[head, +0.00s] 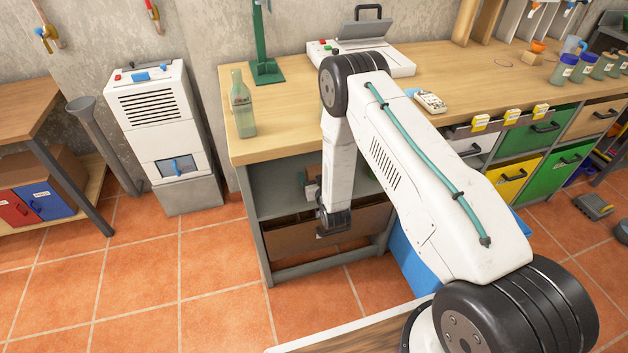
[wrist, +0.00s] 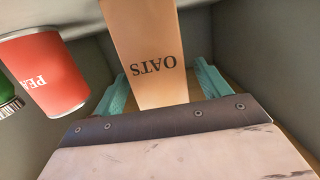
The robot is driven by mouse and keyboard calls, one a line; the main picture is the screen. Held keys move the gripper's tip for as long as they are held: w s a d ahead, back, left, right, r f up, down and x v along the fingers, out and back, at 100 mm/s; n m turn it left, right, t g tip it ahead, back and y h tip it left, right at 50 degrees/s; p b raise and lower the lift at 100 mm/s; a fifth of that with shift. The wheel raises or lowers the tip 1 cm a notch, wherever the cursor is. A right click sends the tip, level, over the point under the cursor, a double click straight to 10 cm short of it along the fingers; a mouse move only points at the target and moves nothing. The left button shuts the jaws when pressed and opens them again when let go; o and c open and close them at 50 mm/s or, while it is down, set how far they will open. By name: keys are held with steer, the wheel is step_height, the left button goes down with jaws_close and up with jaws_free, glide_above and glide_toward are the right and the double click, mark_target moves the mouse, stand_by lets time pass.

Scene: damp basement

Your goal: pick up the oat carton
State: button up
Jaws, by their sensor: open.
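The oat carton (wrist: 142,35) is a tan box marked OATS, upside down in the wrist view. It stands between the two teal fingers of my gripper (wrist: 160,75). The fingers are apart, one on each side of the carton's lower part in the picture, with a visible gap at the left. The carton's far end runs out of the top of the wrist view. In the head view my arm reaches down at the open shelf under the workbench, and I cannot make out the carton there for sure.
A red can (wrist: 45,75) sits left of the carton in the wrist view, with a green can (wrist: 8,95) beyond it. Grey shelf walls close in on both sides. The wooden workbench (head: 290,125) overhangs the shelf, with a green bottle (head: 242,108) on its left end.

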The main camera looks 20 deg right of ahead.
steer(key=shift+w, duration=0.4)
steer(key=c, duration=1)
